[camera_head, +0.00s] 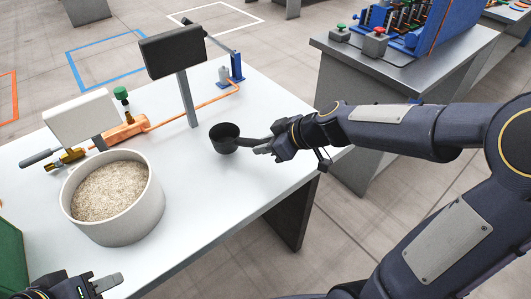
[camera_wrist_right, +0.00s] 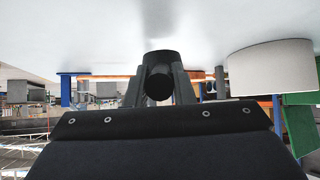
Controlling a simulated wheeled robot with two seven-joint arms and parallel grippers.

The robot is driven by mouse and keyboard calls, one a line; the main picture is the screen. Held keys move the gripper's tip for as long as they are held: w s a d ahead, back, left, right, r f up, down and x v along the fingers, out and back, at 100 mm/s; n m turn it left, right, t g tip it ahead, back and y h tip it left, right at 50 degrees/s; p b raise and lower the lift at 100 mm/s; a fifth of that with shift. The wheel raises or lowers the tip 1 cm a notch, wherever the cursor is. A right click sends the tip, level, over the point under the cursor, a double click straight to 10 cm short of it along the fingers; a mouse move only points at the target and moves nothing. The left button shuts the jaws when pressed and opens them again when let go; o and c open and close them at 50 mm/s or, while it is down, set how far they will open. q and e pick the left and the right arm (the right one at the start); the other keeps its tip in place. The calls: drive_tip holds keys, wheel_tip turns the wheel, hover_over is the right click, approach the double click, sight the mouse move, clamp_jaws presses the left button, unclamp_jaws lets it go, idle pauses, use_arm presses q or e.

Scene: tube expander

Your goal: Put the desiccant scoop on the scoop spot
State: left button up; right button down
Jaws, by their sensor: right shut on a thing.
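The desiccant scoop (camera_head: 224,138) is a dark round cup with a short handle, over the white table right of its middle. My right gripper (camera_head: 266,148) is shut on its handle. The cup looks upright; I cannot tell whether it touches the table. In the right wrist view the scoop (camera_wrist_right: 160,70) shows as a dark round shape between the two fingers. My left gripper (camera_head: 100,284) is at the bottom left, partly cut off by the frame edge, away from the scoop. I make out no marked scoop spot.
A white tub (camera_head: 113,230) of beige granules stands on the table's (camera_head: 200,210) left side. Behind it are an orange tube fixture (camera_head: 125,131) and a dark panel on a post (camera_head: 187,95). The table is bare between tub and scoop. A second bench (camera_head: 400,70) stands at the right.

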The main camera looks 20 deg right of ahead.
drive_tip(key=shift+f, duration=1.1)
drive_tip(key=shift+a+f+b, duration=0.1)
drive_tip(key=shift+f+b, duration=0.05)
drive_tip(key=shift+b, duration=0.2)
drive_tip(key=c, duration=1.2)
unclamp_jaws()
drive_tip(key=shift+c, duration=0.2)
